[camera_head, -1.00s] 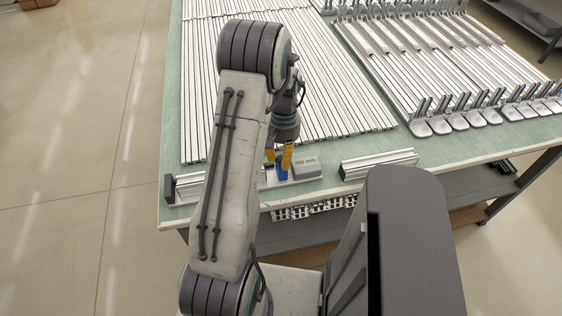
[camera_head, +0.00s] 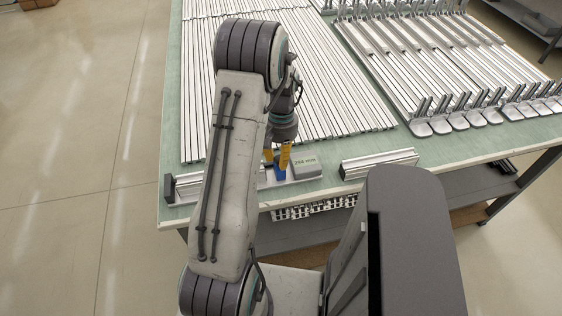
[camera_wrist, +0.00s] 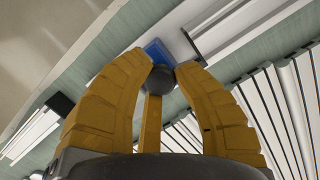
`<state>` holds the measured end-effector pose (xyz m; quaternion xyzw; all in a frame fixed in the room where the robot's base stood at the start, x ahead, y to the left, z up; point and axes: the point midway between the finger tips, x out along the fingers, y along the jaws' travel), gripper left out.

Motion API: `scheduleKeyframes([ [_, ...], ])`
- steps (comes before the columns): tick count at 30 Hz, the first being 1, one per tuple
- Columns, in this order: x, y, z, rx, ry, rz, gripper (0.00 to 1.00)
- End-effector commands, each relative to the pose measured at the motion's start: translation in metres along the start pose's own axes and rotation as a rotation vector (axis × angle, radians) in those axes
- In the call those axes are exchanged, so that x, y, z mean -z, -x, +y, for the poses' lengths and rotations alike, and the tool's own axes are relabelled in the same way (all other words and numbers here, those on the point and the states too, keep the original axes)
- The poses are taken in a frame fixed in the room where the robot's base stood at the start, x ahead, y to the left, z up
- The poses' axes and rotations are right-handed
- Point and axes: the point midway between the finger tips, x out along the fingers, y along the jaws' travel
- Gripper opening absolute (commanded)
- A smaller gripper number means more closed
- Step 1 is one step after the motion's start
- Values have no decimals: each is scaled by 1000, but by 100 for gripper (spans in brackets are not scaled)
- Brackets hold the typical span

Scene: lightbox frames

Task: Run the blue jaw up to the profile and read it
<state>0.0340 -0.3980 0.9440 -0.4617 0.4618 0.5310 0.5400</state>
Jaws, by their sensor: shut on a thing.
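My gripper (camera_head: 278,160) has yellow fingers and is over the jaw. In the wrist view my gripper (camera_wrist: 167,72) is shut on a dark round knob (camera_wrist: 160,80), with the blue jaw (camera_wrist: 157,50) just beyond it. A silver profile-like bar (camera_head: 190,184) with a black end block (camera_head: 169,188) shows at left. My arm hides whether the jaw touches it.
Another silver rail section (camera_head: 380,164) lies to the right of the readout. Long silver profiles (camera_head: 340,90) cover the green table (camera_head: 174,120) behind, and several bracketed parts (camera_head: 450,122) stand at the right. Open floor lies to the left.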

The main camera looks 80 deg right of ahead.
Motion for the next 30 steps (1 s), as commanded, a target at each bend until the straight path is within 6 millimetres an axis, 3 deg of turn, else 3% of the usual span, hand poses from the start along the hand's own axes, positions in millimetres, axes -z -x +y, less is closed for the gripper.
scheduleKeyframes([
  [30, -9, -4, -14, -5, 0, -11, 0],
])
